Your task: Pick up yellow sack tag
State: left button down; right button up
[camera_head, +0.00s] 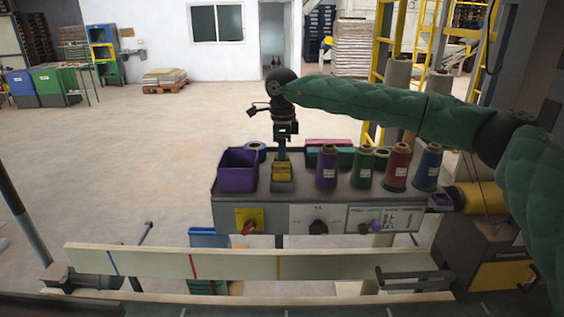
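A small yellow object (282,173), which looks like the yellow sack tag or a stack of tags, sits on top of the grey machine table (272,199), right of the purple bin. It is too small to make out single tags. My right gripper (283,148) points down directly above it, with the arm coming in from the right. A narrow bluish piece shows between the gripper and the yellow object. I cannot tell whether the fingers touch it or how far apart they are. My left gripper is not in view.
A purple bin (237,171) stands left of the yellow object. Several thread spools stand to the right, including a purple spool (326,167) and a red spool (397,167). A front panel carries knobs. A pale rail (220,264) runs below. Floor to the left is clear.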

jog(key=c, duration=0.7)
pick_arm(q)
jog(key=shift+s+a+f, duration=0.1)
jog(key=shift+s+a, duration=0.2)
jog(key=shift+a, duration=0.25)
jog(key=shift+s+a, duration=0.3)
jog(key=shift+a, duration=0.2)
pick_arm(e)
jog(key=shift+c, duration=0.2)
